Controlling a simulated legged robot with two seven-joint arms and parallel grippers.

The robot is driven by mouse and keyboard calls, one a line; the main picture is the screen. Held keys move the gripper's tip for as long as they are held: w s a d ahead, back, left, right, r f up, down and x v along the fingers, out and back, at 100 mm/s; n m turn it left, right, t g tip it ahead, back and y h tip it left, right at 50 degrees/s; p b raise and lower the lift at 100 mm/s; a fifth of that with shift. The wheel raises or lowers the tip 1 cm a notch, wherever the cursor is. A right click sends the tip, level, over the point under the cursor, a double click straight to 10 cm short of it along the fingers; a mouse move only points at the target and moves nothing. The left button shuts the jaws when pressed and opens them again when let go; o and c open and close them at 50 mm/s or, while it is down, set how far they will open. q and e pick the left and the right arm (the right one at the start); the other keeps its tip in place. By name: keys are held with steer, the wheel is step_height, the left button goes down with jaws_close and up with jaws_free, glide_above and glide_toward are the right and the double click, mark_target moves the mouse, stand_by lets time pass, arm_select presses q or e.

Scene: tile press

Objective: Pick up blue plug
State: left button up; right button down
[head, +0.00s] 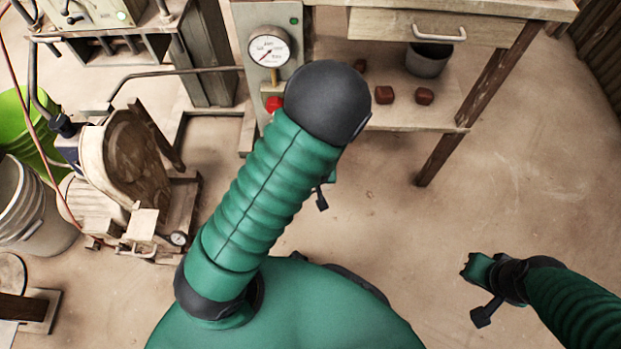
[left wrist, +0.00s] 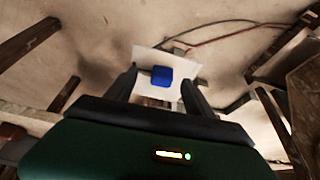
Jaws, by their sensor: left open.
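The blue plug (left wrist: 161,76) is a small blue block with rounded corners in the left wrist view. It shows against a white sheet or panel (left wrist: 152,58). My left gripper (left wrist: 160,86) is open, and the plug appears between its two dark fingers. I cannot tell how far beyond the fingertips it is, and no contact shows. In the head view the plug is not seen, and my own green arm covers the middle. My right gripper (head: 484,276) is at the lower right above bare floor, too small to tell open from shut.
A wooden bench (head: 400,118) with a drawer, a dark bucket (head: 428,60) and reddish-brown blocks (head: 384,95) stands at the top. A pressure gauge (head: 269,50) is beside it. A machine (head: 135,165), a green bucket (head: 30,130) and a white bucket (head: 30,210) stand left. Floor at right is clear.

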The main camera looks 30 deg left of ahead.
arm_select(q)
steer(key=b+x, duration=0.3)
steer(key=x, duration=0.2)
steer(key=shift+s+a+r+b, duration=0.1)
steer(key=shift+a+b, duration=0.25)
steer(key=shift+a, duration=0.05)
steer(key=shift+r, duration=0.15)
jaws_close()
